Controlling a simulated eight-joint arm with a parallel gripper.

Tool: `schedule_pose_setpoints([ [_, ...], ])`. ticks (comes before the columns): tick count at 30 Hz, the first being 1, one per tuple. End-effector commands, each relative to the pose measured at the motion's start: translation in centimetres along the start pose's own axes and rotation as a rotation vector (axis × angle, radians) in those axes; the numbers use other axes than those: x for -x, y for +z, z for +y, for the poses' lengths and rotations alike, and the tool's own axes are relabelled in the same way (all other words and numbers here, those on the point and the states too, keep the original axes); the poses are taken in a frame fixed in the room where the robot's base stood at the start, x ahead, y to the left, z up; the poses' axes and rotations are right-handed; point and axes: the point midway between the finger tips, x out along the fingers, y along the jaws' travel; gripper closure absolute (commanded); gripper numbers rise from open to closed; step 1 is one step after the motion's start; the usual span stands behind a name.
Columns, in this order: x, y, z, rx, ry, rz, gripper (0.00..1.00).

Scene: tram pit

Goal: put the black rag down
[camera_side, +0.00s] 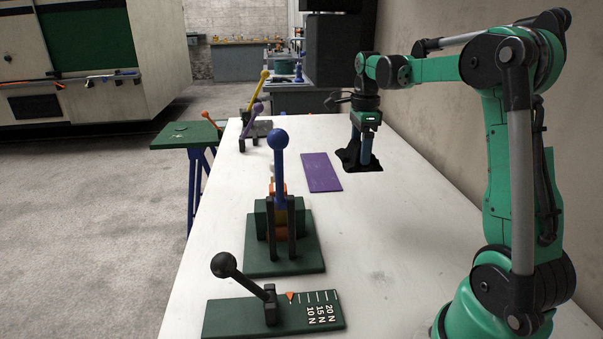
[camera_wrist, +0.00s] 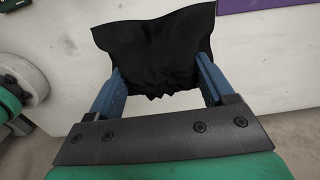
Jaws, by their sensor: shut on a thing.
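The black rag (camera_side: 372,163) is in my gripper (camera_side: 363,150) over the far right part of the white table. It also fills the upper middle of the wrist view (camera_wrist: 155,42), bunched between the two blue fingers of my gripper (camera_wrist: 160,75) and spread out beyond them. My gripper points down and is shut on the rag. The rag's lower edge is at or very near the table top; I cannot tell whether it rests there. Part of it is hidden behind the fingers in the side view.
A purple mat (camera_side: 321,172) lies left of the rag, apart from it. The white table (camera_side: 365,250) is clear toward the front right. A blue-knobbed lever stand (camera_side: 282,215), a black lever with a force scale (camera_side: 272,312) and yellow and purple levers (camera_side: 252,125) stand along the left.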

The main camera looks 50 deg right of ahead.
Motion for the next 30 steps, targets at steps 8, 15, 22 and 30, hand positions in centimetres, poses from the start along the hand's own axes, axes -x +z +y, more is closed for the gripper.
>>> schedule_pose_setpoints([
  [8,-7.2,0.0,0.0,0.0,0.0,0.0,0.76],
  [15,-10.0,0.0,0.0,0.0,0.0,0.0,0.76],
  [22,-13.2,0.0,0.0,0.0,-0.001,0.0,0.76],
  [30,-13.7,0.0,0.0,0.0,-0.001,0.0,0.76],
])
